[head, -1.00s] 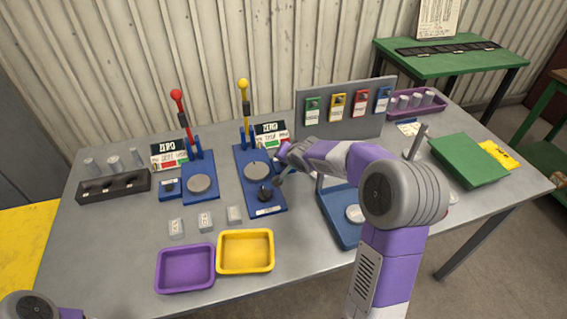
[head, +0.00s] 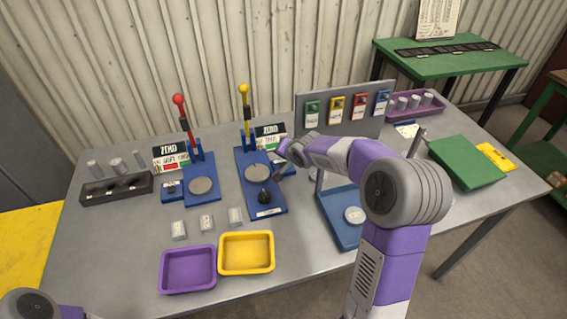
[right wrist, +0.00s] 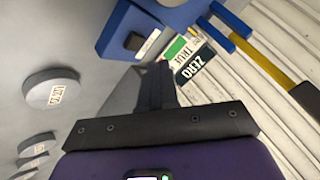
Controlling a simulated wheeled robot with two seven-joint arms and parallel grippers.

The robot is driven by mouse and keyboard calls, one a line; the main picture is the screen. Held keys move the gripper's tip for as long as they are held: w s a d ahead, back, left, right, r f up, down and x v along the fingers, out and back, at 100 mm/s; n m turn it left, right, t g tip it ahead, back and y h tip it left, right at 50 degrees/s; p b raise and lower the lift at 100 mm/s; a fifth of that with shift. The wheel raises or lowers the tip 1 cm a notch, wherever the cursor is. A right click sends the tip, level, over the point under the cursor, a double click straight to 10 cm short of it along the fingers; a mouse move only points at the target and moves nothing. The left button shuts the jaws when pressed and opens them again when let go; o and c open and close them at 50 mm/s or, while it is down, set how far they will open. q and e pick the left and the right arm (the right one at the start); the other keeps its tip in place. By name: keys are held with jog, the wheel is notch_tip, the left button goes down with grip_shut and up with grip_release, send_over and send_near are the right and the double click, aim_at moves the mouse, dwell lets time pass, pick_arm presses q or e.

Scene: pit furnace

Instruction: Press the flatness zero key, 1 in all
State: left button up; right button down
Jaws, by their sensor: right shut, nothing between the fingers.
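Two blue gauge stands are on the grey bench in the head view: one with a red-knobbed lever (head: 183,118), one with a yellow-knobbed lever (head: 246,105). Each has a sign reading ZERO behind it. A small blue key box (head: 171,190) sits beside the red-lever stand. In the right wrist view a blue box with a black key (right wrist: 135,41) and a white label lies just beyond my fingers; I cannot read which key it is. My right gripper (right wrist: 157,70) is shut and empty, apart from that key. It also shows beside the yellow-lever stand (head: 281,160). My left gripper is out of view.
Purple (head: 187,269) and yellow (head: 246,253) trays lie at the front, with several small labelled blocks behind them. A grey panel with coloured tags (head: 335,90) stands at the back. A blue stand (head: 340,230) is under my right arm, a green board (head: 468,162) farther right.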

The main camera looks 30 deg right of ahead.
jog(key=shift+r+p, duration=1.05)
jog(key=shift+r, duration=0.8)
jog(key=shift+f, duration=0.1)
